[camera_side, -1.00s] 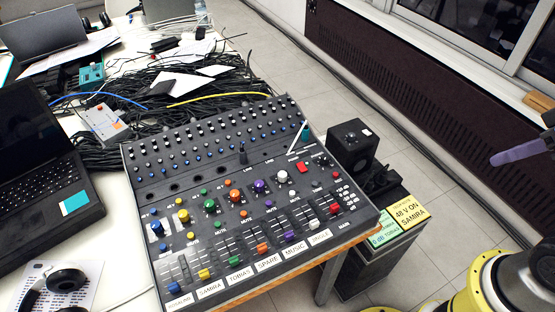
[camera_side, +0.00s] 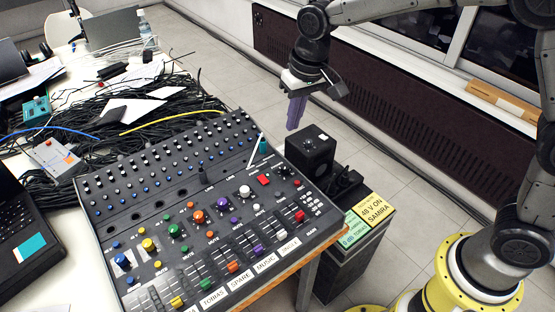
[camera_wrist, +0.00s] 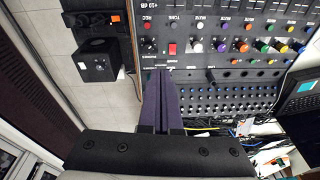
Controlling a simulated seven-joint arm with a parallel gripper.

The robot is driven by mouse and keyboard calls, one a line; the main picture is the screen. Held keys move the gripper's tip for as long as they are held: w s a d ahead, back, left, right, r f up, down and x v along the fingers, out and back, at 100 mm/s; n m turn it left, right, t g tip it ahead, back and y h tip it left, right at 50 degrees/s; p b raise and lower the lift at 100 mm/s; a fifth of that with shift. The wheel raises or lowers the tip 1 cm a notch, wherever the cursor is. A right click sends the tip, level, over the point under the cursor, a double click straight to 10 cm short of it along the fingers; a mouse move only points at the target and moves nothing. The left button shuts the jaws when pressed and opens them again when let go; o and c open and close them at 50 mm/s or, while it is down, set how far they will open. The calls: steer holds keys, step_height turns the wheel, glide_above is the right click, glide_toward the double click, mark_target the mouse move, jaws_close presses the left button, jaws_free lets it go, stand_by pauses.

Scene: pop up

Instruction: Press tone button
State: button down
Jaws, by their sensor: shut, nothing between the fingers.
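The black mixing console (camera_side: 150,200) rests on a table, its face tilted up. A red square button (camera_side: 264,180) sits near its upper right corner, right of a white knob (camera_side: 245,191). In the wrist view the red button (camera_wrist: 172,48) lies just beyond my fingertips, with a small TONE label (camera_wrist: 174,23) farther up; which control that label names is unclear. My gripper (camera_side: 296,127), with purple fingers, is shut and empty. It hangs above and behind the console's upper right corner, apart from the panel. In the wrist view its fingertips (camera_wrist: 160,73) overlap the console's edge area.
A black box (camera_side: 312,152) stands right of the console, close below my gripper. Yellow and green notes (camera_side: 366,213) lie on a dark case beside it. Tangled black cables (camera_side: 130,125) lie behind the console. A thin white stick (camera_side: 256,150) and teal knob stand at its back corner.

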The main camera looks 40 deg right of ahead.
steer(key=n+g, duration=0.1)
steer(key=g, duration=0.1)
glide_above(278, 194)
step_height(278, 194, down, 10)
steer(key=shift+h, duration=0.3)
steer(key=shift+f, duration=3.95)
steer(key=shift+f, duration=0.15)
steer(key=shift+f, duration=0.55)
step_height(278, 194, up, 10)
steer(key=shift+f, duration=0.2)
steer(key=shift+w, duration=0.1)
